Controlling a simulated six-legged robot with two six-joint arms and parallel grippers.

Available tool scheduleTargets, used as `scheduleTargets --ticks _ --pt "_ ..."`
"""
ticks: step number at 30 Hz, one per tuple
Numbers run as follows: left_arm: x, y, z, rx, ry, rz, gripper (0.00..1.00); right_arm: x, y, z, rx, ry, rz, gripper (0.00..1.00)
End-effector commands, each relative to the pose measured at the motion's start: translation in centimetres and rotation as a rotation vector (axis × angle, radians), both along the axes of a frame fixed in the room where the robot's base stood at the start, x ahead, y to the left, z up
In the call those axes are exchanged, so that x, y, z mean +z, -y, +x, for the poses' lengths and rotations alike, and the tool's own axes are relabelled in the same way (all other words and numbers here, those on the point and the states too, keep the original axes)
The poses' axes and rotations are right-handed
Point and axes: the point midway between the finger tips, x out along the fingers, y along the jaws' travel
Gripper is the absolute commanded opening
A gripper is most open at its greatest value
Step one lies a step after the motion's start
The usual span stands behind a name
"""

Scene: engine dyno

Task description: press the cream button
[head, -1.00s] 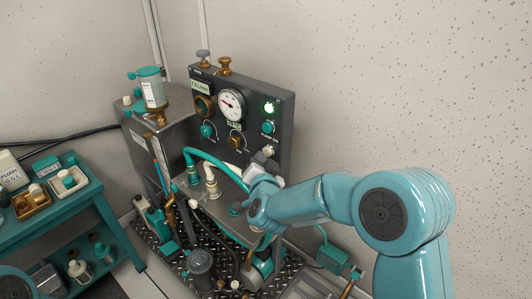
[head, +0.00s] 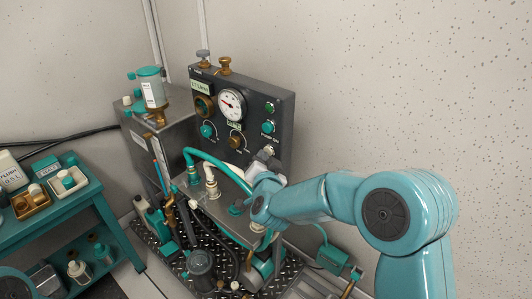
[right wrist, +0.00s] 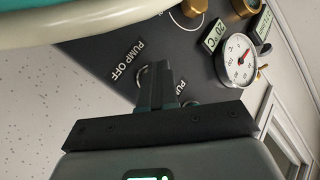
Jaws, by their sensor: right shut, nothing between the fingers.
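The cream button (head: 269,149) is at the lower right of the dark control panel (head: 284,110), and my right gripper partly covers it in the head view. My right gripper (head: 270,158) is shut and empty, with its tips at the button. In the right wrist view the shut fingers (right wrist: 160,75) reach the panel beside the "PUMP OFF" label. Only a pale curved rim shows behind them there, so the contact itself is hidden. My left gripper is not in view.
A teal button (head: 268,127) and a dark green lamp (head: 269,107) sit above the cream button. A round gauge (head: 231,104) and knobs are to the left. Hoses and fittings crowd the space below. A teal cart (head: 90,190) stands at the left.

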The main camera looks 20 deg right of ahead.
Motion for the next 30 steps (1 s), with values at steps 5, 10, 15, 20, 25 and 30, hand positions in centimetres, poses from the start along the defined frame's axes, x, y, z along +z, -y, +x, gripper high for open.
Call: scheduleTargets --ticks 5,10,15,20,25,30 --pt "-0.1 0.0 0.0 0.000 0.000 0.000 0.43 0.0 -0.2 -0.2 -0.001 0.002 0.000 0.00" --pt "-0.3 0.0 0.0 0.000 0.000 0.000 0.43 0.0 -1.1 -0.7 0.000 0.002 0.001 0.00" --pt "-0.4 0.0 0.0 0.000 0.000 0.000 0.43 0.0 -1.5 -1.0 -0.002 0.001 0.000 0.00" --pt "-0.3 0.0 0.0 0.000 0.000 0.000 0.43 0.0 -1.4 -1.0 -0.002 0.000 0.001 0.00" --pt "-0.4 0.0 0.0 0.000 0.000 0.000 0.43 0.0 -2.0 -1.3 0.001 0.001 0.001 0.00" --pt "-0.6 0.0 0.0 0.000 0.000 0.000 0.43 0.0 -3.5 -2.3 0.002 0.000 0.000 0.00"
